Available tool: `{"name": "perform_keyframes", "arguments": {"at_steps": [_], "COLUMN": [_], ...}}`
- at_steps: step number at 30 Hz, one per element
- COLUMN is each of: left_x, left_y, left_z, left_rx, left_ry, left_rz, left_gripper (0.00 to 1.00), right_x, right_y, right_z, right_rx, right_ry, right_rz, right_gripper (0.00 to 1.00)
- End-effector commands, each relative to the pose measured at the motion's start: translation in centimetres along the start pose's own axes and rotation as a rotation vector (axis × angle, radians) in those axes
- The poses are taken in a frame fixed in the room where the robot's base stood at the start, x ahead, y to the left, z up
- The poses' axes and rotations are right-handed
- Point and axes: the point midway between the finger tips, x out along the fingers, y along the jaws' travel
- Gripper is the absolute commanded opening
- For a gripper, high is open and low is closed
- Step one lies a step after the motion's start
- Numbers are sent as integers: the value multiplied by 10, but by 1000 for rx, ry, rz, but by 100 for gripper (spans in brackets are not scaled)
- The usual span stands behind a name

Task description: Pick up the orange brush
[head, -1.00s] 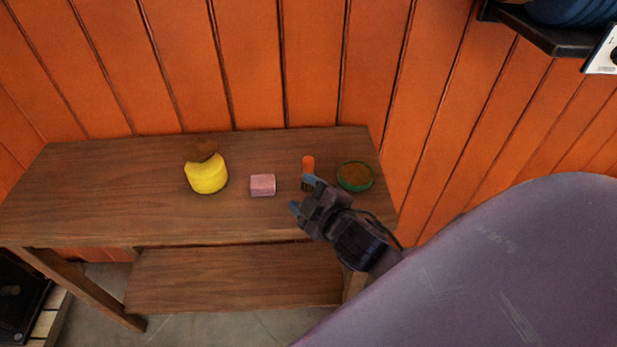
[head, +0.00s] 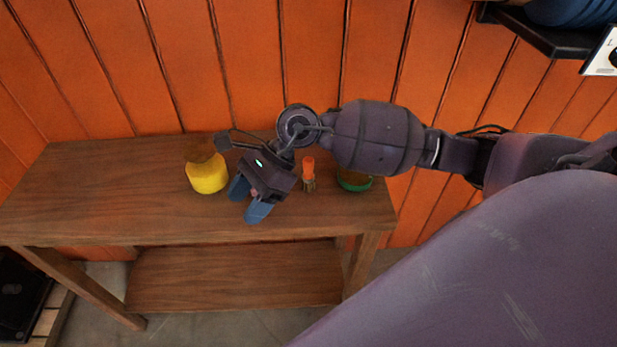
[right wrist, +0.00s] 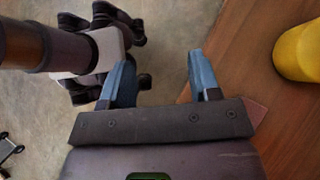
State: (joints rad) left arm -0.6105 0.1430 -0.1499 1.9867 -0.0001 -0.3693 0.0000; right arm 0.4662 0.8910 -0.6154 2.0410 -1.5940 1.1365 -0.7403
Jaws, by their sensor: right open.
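The orange brush (head: 309,170) stands upright on the wooden table, with its orange handle up and dark bristles down. My right gripper (head: 247,202) is open and empty, over the table to the left of the brush and apart from it. In the right wrist view its two blue fingers (right wrist: 158,82) are spread, with floor and the table edge behind them. The brush does not show in the right wrist view. My left gripper is not in view.
On the wooden table (head: 110,190), a yellow container (head: 207,178) stands left of my gripper. A green-rimmed round container (head: 354,181) stands right of the brush, partly hidden by my arm. The pink block is mostly hidden behind my gripper. The table's left part is clear.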

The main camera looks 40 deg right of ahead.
Motion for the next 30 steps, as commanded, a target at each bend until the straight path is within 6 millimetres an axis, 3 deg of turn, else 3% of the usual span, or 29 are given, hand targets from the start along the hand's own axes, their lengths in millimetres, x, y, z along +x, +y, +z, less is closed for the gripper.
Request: {"name": "perform_keyframes", "arguments": {"at_steps": [3,6,9,14,18,30], "left_x": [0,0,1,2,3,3], "left_y": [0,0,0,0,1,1], "left_z": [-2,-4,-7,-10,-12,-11], "left_rx": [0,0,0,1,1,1], "left_ry": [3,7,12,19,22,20], "left_rz": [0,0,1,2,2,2], "left_gripper": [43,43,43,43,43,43], "right_x": [-35,-70,-103,-138,-142,-115], "right_y": [-21,-37,-48,-57,-60,-63], "right_z": [-38,-63,-79,-91,-101,-138], "right_rx": [-136,-202,-233,-245,-242,-243], "right_ry": [324,561,748,921,964,962], "right_rz": [3,10,16,25,31,30], "right_gripper": [57,57,57,57,57,57]}}
